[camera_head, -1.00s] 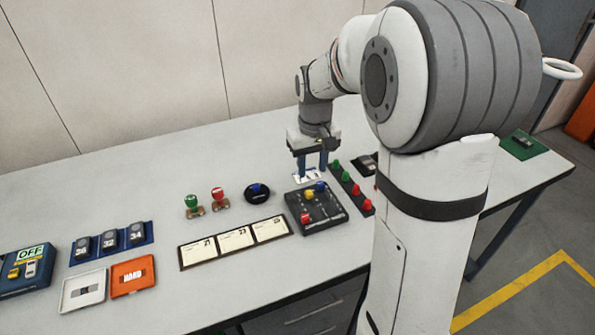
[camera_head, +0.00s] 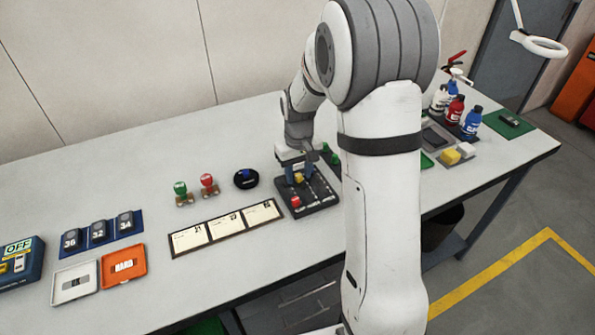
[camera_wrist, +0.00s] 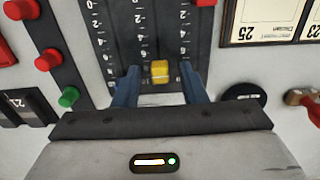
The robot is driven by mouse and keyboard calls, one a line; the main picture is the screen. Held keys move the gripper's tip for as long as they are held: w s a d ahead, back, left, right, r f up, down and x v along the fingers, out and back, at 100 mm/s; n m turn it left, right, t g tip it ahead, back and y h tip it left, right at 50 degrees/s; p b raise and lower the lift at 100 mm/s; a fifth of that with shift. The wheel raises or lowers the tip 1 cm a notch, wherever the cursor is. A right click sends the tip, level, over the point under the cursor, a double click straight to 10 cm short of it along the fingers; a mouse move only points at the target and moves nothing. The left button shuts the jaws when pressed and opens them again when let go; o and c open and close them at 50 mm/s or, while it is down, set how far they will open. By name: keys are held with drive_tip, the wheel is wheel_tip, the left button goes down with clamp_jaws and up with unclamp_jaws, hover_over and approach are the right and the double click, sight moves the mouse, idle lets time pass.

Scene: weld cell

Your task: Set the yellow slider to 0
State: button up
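The yellow slider (camera_head: 299,178) is a small yellow knob on a dark slider panel (camera_head: 322,198) on the bench. In the wrist view the yellow knob (camera_wrist: 160,71) sits on a track beside white number marks, near the panel's end closest to my gripper. My gripper (camera_head: 299,181) is down at the panel's far end. In the wrist view its two blue fingers (camera_wrist: 158,76) stand on either side of the knob, with a visible gap on both sides. The mark beside the knob is too small to read. A red knob (camera_head: 296,201) is on the same panel.
A strip of red and green buttons (camera_wrist: 48,60) lies beside the panel. Bare bench lies in front.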

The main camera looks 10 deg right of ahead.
drive_tip(key=shift+c, duration=0.6)
clamp_jaws()
